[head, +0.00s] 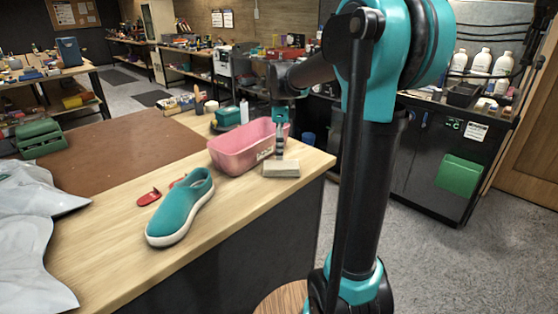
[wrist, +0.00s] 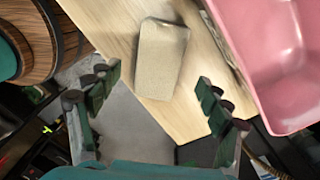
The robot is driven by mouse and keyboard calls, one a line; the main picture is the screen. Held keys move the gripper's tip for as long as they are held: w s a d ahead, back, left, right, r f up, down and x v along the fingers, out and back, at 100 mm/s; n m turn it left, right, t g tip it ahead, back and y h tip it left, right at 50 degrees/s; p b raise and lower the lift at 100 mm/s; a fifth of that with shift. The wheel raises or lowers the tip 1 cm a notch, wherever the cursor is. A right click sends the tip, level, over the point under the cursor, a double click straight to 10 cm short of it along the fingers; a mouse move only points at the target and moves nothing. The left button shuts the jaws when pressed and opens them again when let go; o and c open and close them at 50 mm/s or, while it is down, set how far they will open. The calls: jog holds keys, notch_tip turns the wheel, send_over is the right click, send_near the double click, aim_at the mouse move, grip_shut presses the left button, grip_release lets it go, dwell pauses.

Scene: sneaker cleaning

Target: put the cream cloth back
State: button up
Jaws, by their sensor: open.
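The cream cloth (head: 281,169) is a folded flat block lying on the wooden bench top near its right end, beside the pink bin (head: 243,149). In the wrist view the cloth (wrist: 160,58) lies ahead of the fingertips and between their lines, with nothing gripping it. My gripper (head: 279,147) points down just above and behind the cloth in the head view. In the wrist view my gripper (wrist: 158,82) is open, with its two fingers wide apart and empty. I cannot tell the exact gap between fingertips and cloth.
A teal sneaker (head: 181,207) and red pieces (head: 150,197) lie left on the bench (head: 120,262). The pink bin's wall (wrist: 240,45) stands close to the right finger. A teal box (head: 228,116) and a white bottle (head: 244,112) stand behind the bin.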

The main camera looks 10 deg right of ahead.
aim_at(280, 163)
notch_tip(280, 163, up, 5)
jog(key=shift+r, duration=0.2)
jog(key=o, duration=0.5)
jog(key=shift+c, duration=0.2)
jog(key=shift+o, duration=0.3)
jog(key=s+a+r+n, duration=0.1)
jog(key=a, duration=0.4)
jog(key=s+a+r+n, duration=0.1)
jog(key=a+n, duration=0.1)
jog(key=a, duration=0.3)
jog(key=s+a+r+n, duration=0.1)
jog(key=a+r+n, duration=0.1)
jog(key=a, duration=0.4)
jog(key=shift+s, duration=0.3)
jog(key=s+a+r+n, duration=0.35)
jog(key=s+a, duration=0.35)
jog(key=a, duration=0.4)
notch_tip(280, 163, down, 10)
jog(key=shift+a+f, duration=0.15)
jog(key=shift+f, duration=0.05)
jog(key=shift+w+r+n, duration=0.15)
jog(key=shift+n, duration=0.1)
